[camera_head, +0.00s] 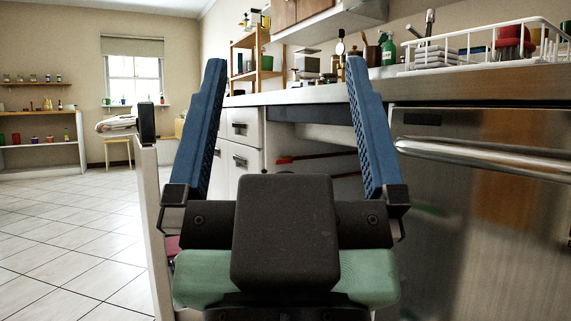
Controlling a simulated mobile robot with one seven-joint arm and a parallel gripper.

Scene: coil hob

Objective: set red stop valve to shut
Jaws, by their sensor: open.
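My gripper (286,68) is open, its two blue fingers spread wide and pointing away, with nothing between them. Between the fingers, farther off, is the open space under the counter. A small red piece (285,161) shows there, at the end of a thin red line running right; it looks like the red stop valve's handle. It is small and dim, so I cannot tell its exact position. The dark body of my gripper hides the lower part of this space. The fingers are apart from the red piece.
An open white cabinet door (152,230) stands edge-on just left of my gripper. A steel appliance front with a bar handle (480,158) is close on the right. White drawers (243,127) lie behind the left finger. The tiled floor (70,235) at left is clear.

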